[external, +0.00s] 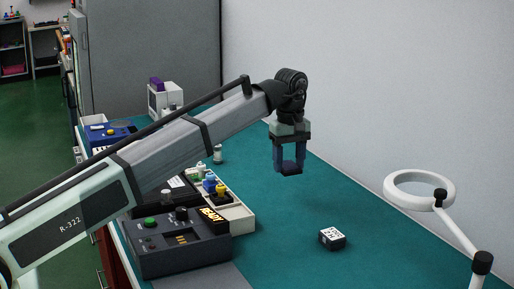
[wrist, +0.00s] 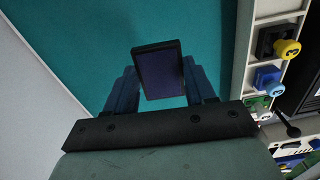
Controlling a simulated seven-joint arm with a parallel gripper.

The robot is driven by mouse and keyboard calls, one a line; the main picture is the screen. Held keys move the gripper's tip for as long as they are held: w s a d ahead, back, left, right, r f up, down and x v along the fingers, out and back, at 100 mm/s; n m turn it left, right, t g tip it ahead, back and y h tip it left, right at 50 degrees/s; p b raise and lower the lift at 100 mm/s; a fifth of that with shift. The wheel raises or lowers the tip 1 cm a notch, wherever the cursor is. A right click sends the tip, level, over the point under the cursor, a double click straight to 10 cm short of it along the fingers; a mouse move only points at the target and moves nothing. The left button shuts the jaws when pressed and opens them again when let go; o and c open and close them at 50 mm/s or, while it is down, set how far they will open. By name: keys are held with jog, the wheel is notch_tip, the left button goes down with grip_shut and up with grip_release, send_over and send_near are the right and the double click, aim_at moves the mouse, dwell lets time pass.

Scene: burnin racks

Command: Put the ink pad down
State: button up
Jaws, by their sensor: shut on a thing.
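My gripper (external: 289,164) is shut on the ink pad (external: 291,167), a small dark block, and holds it above the teal bench top. In the wrist view the ink pad (wrist: 160,75) shows as a dark-rimmed rectangle with a dark purple-blue face, between the two blue fingers of my gripper (wrist: 163,85). The teal bench top (external: 290,225) lies below it, with bare surface under and around the gripper.
A small dark block with a white printed label (external: 332,238) lies on the bench at the front right. A pale tray (external: 238,213) with coloured knobbed pieces and a dark control box (external: 180,245) stand left. A white ring lamp (external: 420,179) stands right. The wall is behind.

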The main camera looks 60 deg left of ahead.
aim_at(288, 206)
jog(key=shift+f+n, duration=0.1)
jog(key=shift+n, duration=0.3)
jog(key=shift+f, duration=4.9)
jog(key=shift+f, duration=0.1)
jog(key=o, duration=1)
jog(key=shift+o, duration=0.2)
notch_tip(288, 206, up, 12)
jog(key=shift+r, duration=0.1)
